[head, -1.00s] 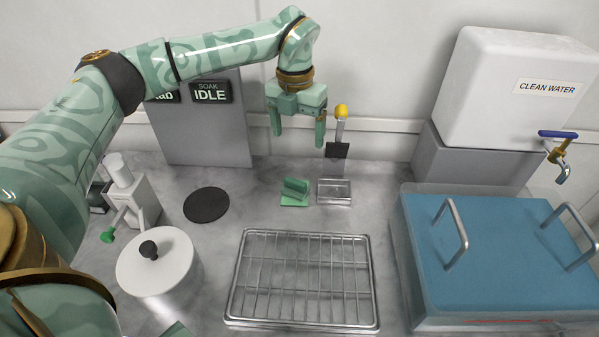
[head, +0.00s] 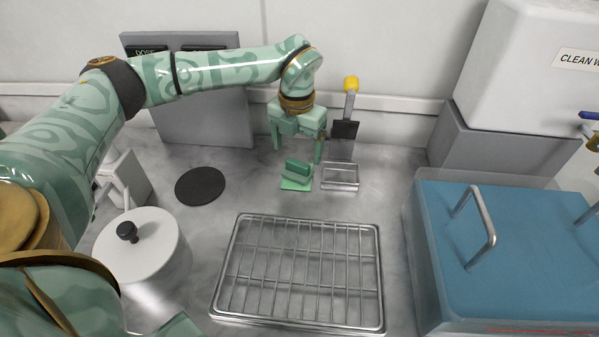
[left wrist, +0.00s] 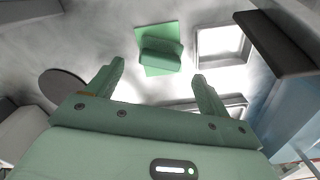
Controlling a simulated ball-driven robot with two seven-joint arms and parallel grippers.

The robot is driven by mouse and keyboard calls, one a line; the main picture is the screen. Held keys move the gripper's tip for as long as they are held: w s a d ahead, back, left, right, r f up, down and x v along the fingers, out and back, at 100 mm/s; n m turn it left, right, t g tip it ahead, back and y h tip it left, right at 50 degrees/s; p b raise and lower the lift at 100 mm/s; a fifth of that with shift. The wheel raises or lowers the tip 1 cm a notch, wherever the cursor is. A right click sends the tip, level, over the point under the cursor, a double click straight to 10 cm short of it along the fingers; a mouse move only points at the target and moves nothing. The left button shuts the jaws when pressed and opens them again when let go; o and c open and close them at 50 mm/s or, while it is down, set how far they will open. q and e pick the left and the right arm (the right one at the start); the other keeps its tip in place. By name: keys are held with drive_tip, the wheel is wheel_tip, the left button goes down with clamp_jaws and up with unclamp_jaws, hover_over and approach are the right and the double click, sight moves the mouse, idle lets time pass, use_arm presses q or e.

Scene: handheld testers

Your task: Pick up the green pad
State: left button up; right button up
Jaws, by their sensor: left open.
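The green pad (head: 297,184) lies flat on the grey counter, with a raised green block-like grip (head: 298,170) on top of it. It also shows in the left wrist view (left wrist: 153,69), ahead of the fingertips and between their lines. My left gripper (head: 297,157) is open and empty, pointing down just above and behind the pad in the head view. Its two fingers also show in the left wrist view (left wrist: 159,72), apart from the pad. My right gripper is not in view.
A small metal tray (head: 341,178) stands right beside the pad, with a yellow-topped tester (head: 350,95) behind it. A wire rack (head: 300,270) lies in front. A black disc (head: 200,186) and white lidded pot (head: 140,248) are left; a blue-lidded bin (head: 520,250) is right.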

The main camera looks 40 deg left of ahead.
sight(298, 162)
use_arm(q)
wheel_tip(298, 162, down, 4)
drive_tip(key=shift+r+b, duration=0.1)
drive_tip(key=shift+b, duration=0.75)
drive_tip(key=shift+f, duration=0.3)
drive_tip(key=shift+r, duration=0.25)
drive_tip(key=c, duration=1.1)
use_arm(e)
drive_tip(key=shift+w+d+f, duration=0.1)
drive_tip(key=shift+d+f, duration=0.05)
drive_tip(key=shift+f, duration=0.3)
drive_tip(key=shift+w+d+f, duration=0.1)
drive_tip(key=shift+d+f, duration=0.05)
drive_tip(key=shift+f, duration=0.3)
use_arm(q)
drive_tip(key=shift+c, duration=0.2)
